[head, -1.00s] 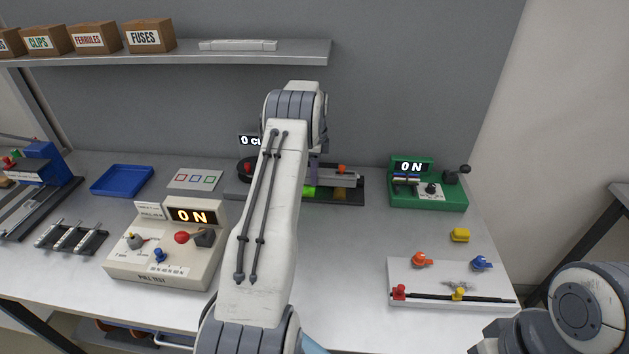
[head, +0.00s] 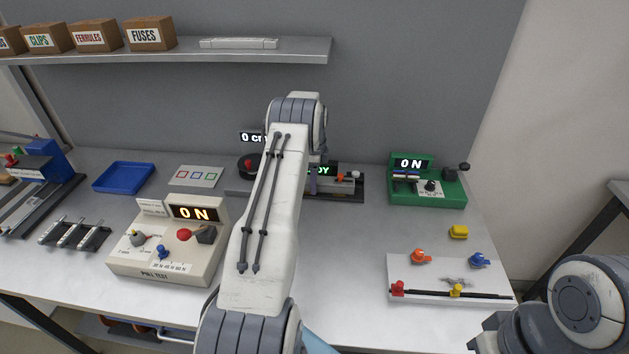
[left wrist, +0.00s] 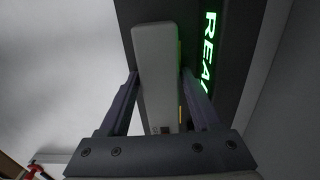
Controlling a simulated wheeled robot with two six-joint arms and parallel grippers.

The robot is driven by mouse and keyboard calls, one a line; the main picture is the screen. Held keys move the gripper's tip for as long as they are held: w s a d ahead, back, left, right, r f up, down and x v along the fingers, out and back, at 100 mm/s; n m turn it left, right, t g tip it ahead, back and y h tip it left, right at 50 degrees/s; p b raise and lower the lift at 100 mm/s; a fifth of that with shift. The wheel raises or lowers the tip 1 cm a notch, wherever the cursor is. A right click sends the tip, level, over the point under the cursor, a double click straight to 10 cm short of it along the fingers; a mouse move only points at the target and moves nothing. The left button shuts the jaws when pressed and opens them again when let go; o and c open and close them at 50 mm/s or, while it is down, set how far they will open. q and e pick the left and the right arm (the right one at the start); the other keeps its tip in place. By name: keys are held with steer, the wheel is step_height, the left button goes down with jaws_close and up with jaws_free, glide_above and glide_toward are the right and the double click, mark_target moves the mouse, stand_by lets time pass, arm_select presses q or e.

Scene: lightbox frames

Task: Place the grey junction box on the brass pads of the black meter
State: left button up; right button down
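The grey junction box (left wrist: 156,60) is a long pale block between my left gripper's fingers in the left wrist view. In the head view the grey junction box (head: 345,186) shows at the right end of the black meter (head: 357,199), over where the brass pads are. A sliver of brass shows beside it in the wrist view. I cannot tell whether it rests on the pads. My left gripper (head: 317,182) is partly hidden by my arm. The meter's green display (left wrist: 208,50) reads part of READY.
The green ON unit (head: 428,190) stands right of the meter. A white board (head: 415,276) with knobs, a yellow block (head: 458,232), a beige pull tester (head: 165,260) and a blue tray (head: 122,178) are on the bench. A shelf (head: 230,52) with boxes runs above.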

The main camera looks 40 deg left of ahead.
arm_select(q)
steer(key=shift+r, duration=0.1)
step_height(320, 180, up, 7)
steer(key=shift+f+b, duration=0.1)
steer(key=shift+b, duration=0.65)
steer(key=shift+r, duration=0.4)
steer(key=shift+d+r, duration=0.1)
steer(key=shift+d, duration=0.1)
steer(key=d+r, duration=0.4)
steer(key=d, duration=0.6)
steer(key=d+r, duration=0.4)
steer(key=d, duration=0.7)
steer(key=s+d+r+n, duration=0.25)
steer(key=s+d, duration=0.65)
steer(key=d, duration=0.5)
steer(key=s+d+r, duration=0.2)
steer(key=s+d, duration=0.5)
steer(key=s, duration=0.6)
steer(key=s+f+n+h, duration=0.1)
steer(key=s+f+n, duration=0.1)
steer(key=s, duration=1.2)
steer(key=shift+d+f, duration=0.35)
